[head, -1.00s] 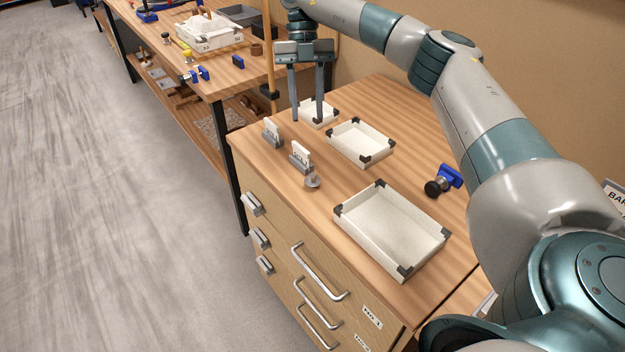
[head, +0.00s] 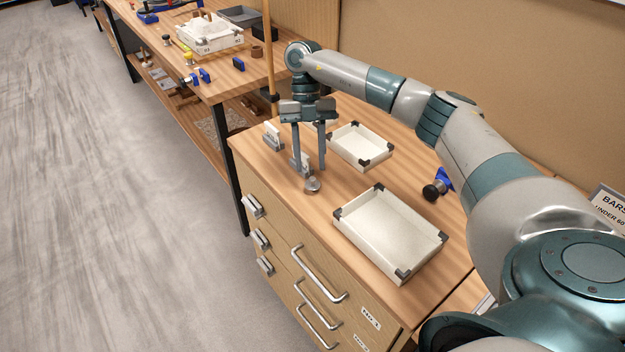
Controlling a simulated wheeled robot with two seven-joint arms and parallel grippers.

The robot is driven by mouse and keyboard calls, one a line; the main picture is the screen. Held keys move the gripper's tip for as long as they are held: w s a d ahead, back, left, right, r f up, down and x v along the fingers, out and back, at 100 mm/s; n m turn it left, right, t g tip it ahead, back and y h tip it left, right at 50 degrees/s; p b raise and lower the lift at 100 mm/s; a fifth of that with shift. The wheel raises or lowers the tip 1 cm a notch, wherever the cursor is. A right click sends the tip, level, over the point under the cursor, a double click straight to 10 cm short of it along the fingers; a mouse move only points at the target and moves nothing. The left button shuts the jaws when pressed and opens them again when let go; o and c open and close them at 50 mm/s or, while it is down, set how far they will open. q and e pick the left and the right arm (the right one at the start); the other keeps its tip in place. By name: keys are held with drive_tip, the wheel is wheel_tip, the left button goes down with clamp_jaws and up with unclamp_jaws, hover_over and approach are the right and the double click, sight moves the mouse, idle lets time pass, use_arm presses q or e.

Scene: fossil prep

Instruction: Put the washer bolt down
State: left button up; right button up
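A small grey metal piece with a round head, seemingly the washer bolt (head: 312,186), sits on the wooden cabinet top (head: 285,190) near its front edge. My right gripper (head: 309,170) points down with its two fingers apart. It appears just behind and above the metal piece in the picture, and nothing shows held between the fingers. A small card holder (head: 301,163) is partly hidden by the fingers. Whether the fingers touch anything I cannot tell. My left gripper is not in view.
A large white tray (head: 392,270) with dark corners and a smaller one (head: 360,165) stand on the cabinet top. A second card holder (head: 272,138) is at the back left. A blue clamp with a black knob (head: 433,191) lies at the right. A workbench (head: 222,85) stands beyond.

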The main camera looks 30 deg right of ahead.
sight(313, 178)
drive_tip(key=shift+s+f, duration=0.1)
drive_tip(key=shift+f, duration=0.1)
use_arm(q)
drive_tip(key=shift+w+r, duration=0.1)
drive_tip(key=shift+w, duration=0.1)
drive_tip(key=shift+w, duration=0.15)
use_arm(e)
drive_tip(key=shift+s+a+f+p, duration=0.15)
drive_tip(key=shift+s+f+p, duration=0.25)
drive_tip(key=shift+f+p, duration=0.3)
drive_tip(key=p+x, duration=0.1)
drive_tip(key=x, duration=0.2)
drive_tip(key=shift+r+p, duration=0.1)
drive_tip(key=shift+p, duration=0.25)
drive_tip(key=shift+s+f, duration=0.1)
drive_tip(key=shift+f, duration=0.3)
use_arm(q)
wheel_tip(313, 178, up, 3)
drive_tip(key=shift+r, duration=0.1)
